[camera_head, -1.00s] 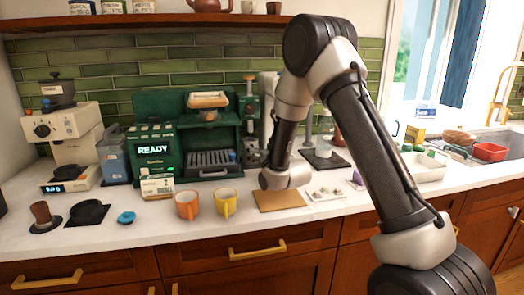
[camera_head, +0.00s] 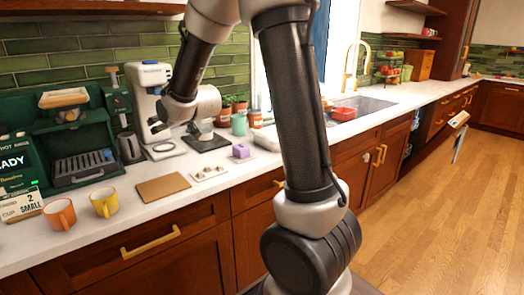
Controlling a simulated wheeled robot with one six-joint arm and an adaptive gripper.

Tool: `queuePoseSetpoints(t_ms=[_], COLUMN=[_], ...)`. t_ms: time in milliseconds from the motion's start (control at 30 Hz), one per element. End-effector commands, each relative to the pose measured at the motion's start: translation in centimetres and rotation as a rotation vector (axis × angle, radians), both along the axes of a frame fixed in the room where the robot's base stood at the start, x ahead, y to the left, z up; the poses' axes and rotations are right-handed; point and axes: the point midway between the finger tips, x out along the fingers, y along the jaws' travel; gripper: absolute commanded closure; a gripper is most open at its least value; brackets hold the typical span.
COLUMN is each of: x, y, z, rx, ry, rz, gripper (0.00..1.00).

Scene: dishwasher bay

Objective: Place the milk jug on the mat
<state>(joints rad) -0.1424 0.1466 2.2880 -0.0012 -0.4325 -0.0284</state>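A plain brown mat (camera_head: 163,188) lies flat and empty on the white counter near its front edge. A dark jug-like vessel (camera_head: 130,148) stands behind it, between the green coffee machine and a white appliance; I take it to be the milk jug, though it is small in view. A dark square mat (camera_head: 220,141) lies further right, with a small object on it. My gripper (camera_head: 158,127) is in front of the white appliance, to the right of the jug and above the counter. Its fingers are small and dark, and their opening is unclear. I see nothing clearly held.
An orange mug (camera_head: 60,214) and a yellow mug (camera_head: 104,201) stand left of the brown mat. A small tray (camera_head: 208,173) and a purple block (camera_head: 241,151) lie to its right. The green coffee machine (camera_head: 75,140) stands behind. The sink (camera_head: 365,106) is further right.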

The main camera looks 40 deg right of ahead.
Motion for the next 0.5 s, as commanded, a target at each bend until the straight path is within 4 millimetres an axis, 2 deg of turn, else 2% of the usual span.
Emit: queuePoseSetpoints(t_ms=[33, 167, 200, 400, 500], x=[-2.7, -11.1, -13.9, -28.4, -34.0], y=[-1.2, -4.0, -4.8, -7.4, -8.1], z=[1.6, 3.1, 3.3, 3.0, 2.5], rx=[-0.005, -0.019, -0.023, -0.030, -0.030], ry=[0.050, 0.237, 0.293, 0.560, 0.659], rz=[-0.016, -0.055, -0.068, -0.123, -0.142], gripper=[0.19, 0.19, 0.19, 0.19, 0.19])
